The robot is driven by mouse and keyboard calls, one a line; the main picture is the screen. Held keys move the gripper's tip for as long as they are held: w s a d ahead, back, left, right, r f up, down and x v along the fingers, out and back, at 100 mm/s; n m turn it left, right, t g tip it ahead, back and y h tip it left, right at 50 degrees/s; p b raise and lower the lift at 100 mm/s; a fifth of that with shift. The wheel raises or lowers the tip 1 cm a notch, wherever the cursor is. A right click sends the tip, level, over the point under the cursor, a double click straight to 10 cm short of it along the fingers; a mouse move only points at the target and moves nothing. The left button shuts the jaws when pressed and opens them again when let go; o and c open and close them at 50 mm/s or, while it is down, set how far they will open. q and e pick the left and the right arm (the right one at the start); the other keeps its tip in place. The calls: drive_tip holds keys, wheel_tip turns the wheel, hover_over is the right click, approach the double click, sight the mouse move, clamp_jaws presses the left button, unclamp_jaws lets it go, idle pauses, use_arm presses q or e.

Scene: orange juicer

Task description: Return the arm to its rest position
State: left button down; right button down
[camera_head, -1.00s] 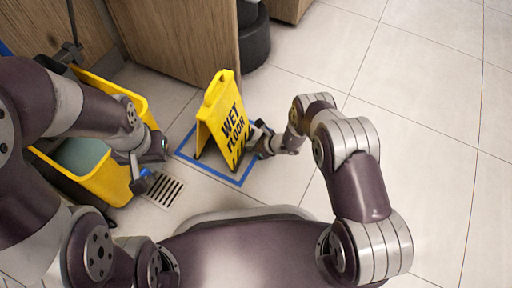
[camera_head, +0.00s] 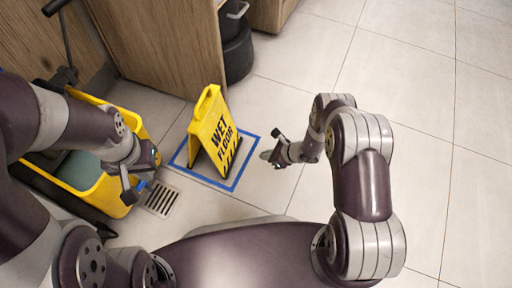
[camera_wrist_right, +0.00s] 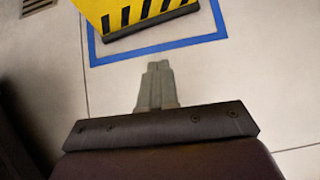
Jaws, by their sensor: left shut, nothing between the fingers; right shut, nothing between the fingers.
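The yellow "WET FLOOR" sign (camera_head: 212,132) stands upright on the tiled floor inside a blue taped square (camera_head: 232,184). My right gripper (camera_head: 267,156) is to the right of the sign, apart from it, just outside the square. In the right wrist view its fingers (camera_wrist_right: 157,72) are together and empty, and the sign's striped foot (camera_wrist_right: 145,12) lies beyond them. My left gripper (camera_head: 132,192) is shut and empty, in front of the yellow mop bucket (camera_head: 110,200), close to its right side. I cannot tell whether it touches the bucket.
A floor drain (camera_head: 162,199) lies between the bucket and the sign. Wooden cabinets (camera_head: 165,40) and a dark round bin (camera_head: 237,55) stand at the back. The tiled floor (camera_head: 420,90) on the right is clear.

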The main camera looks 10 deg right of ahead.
drive_tip(key=shift+s+d, duration=0.15)
drive_tip(key=s, duration=0.1)
drive_tip(key=s+n+g, duration=0.1)
drive_tip(key=s, duration=0.1)
drive_tip(key=s+a+f+n+g, duration=0.1)
drive_tip(key=shift+s, duration=0.4)
drive_tip(key=s+d+r+n+g+h+p, duration=0.2)
drive_tip(key=s+r+n+p, duration=0.15)
drive_tip(key=r+n, duration=0.6)
drive_tip(key=s+d+r+n+g+h+p, duration=0.25)
drive_tip(key=s+r+n, duration=0.2)
drive_tip(key=r, duration=1.05)
drive_tip(key=s+d+r+n+g+h+p, duration=0.15)
drive_tip(key=s+r+n+p, duration=0.35)
drive_tip(key=r, duration=0.7)
wheel_tip(320, 180, up, 53)
drive_tip(key=n+t+h+p, duration=0.1)
drive_tip(key=n+t+p, duration=0.3)
drive_tip(key=p, duration=3.7)
drive_tip(key=shift+s+p, duration=0.15)
drive_tip(key=shift+p, duration=0.15)
drive_tip(key=shift+r, duration=0.1)
